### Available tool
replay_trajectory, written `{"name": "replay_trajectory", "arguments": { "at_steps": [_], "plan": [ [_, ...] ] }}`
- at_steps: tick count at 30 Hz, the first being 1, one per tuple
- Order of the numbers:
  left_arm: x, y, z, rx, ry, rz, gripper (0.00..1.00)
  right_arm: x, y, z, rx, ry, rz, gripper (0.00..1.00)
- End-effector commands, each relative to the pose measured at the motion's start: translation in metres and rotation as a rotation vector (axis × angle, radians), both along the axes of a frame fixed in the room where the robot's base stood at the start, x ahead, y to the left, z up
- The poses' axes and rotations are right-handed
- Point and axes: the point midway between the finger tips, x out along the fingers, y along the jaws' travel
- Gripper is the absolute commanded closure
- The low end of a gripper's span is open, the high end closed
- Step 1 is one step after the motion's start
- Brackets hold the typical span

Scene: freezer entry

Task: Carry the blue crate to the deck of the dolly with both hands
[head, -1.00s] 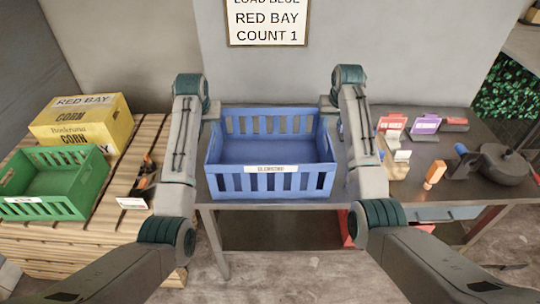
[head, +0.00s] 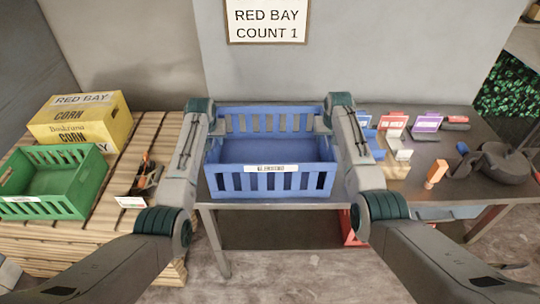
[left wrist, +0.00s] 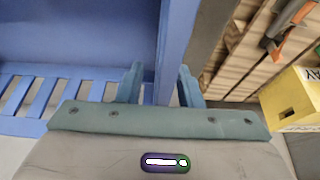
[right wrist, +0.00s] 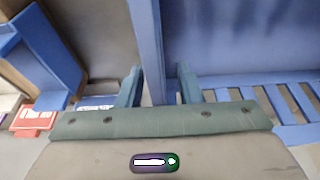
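The blue crate (head: 270,183) stands on the dark table, open side up, with slatted walls and a white label on its front. It looks empty. My left gripper (left wrist: 162,88) is open at the crate's left side wall, with one finger on each side of the wall and gaps showing. My right gripper (right wrist: 160,88) is open at the right side wall, also with a finger on each side. In the head view my arms partly hide both side walls. I cannot make out the dolly.
A green crate (head: 45,208) and a yellow corn box (head: 80,122) stand on the wooden pallet (head: 120,165) at left. To the right, the table (head: 420,178) holds small coloured cards, an orange-handled stamp (head: 436,174) and a dark round device (head: 500,163). A sign (head: 267,20) hangs behind.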

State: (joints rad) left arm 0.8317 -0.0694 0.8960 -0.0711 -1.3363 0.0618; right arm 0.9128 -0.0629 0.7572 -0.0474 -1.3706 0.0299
Motion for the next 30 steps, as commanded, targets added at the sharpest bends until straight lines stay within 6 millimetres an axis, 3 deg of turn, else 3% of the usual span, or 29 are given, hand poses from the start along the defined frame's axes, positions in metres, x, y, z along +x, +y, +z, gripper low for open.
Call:
{"name": "replay_trajectory", "arguments": {
  "at_steps": [5,10,30],
  "plan": [
    [0.0,0.0001,0.0003,0.0,0.0,0.0,0.69,0.0,-0.0001,0.0003,0.0,0.0,0.0,0.69],
    [-0.0001,0.0001,0.0004,0.0,0.0,0.0,1.0,-0.0001,0.0,0.0004,0.0,0.0,0.0,1.0],
    [-0.0002,0.0001,0.0003,0.0,0.001,0.0,1.0,-0.0003,-0.0002,0.0001,0.0,0.001,0.0,1.0]
  ]
}}
